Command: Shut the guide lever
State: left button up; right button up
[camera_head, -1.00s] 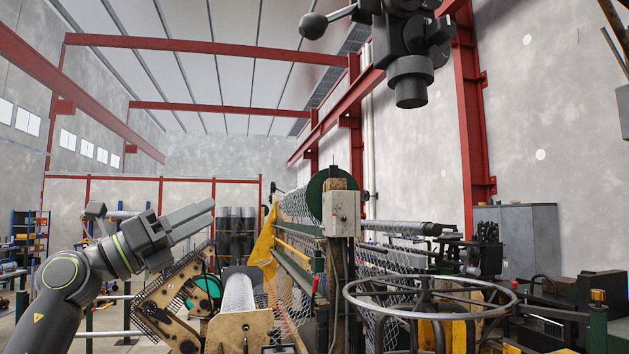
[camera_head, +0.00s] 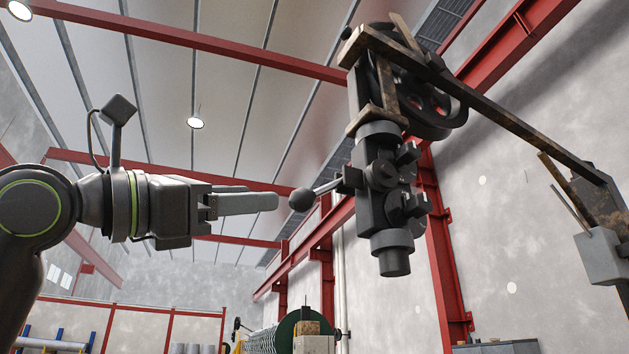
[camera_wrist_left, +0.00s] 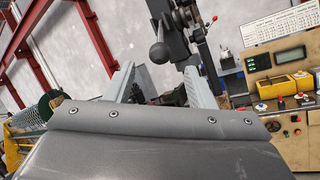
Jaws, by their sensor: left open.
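The guide lever (camera_head: 325,187) is a short bar with a dark ball knob (camera_head: 302,199) on its left end. It juts left and slightly down from the dark guide head (camera_head: 385,195) in the head view. My left gripper (camera_head: 264,196) is level with the knob and just left of it, its fingers pointing at it. In the left wrist view the knob (camera_wrist_left: 160,52) appears between the two spread fingertips and a little beyond them. The left gripper (camera_wrist_left: 160,68) is open and empty, with no clear contact. My right gripper is not in view.
A rusty beam (camera_head: 490,110) runs above the guide head toward the right. A green reel (camera_head: 305,325) stands low in the middle of the head view. In the left wrist view a control panel (camera_wrist_left: 283,85) is at the right. Air around my left arm looks clear.

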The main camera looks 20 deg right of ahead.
aim_at(315, 193)
pick_arm(q)
jog(key=p+x, duration=0.4)
jog(key=x, duration=0.6)
jog(key=shift+r+p, duration=0.15)
jog(key=shift+p, duration=0.25)
jog(key=shift+w+d+r, duration=0.1)
jog(key=shift+w+d, duration=0.05)
jog(key=shift+d, duration=0.5)
grip_shut()
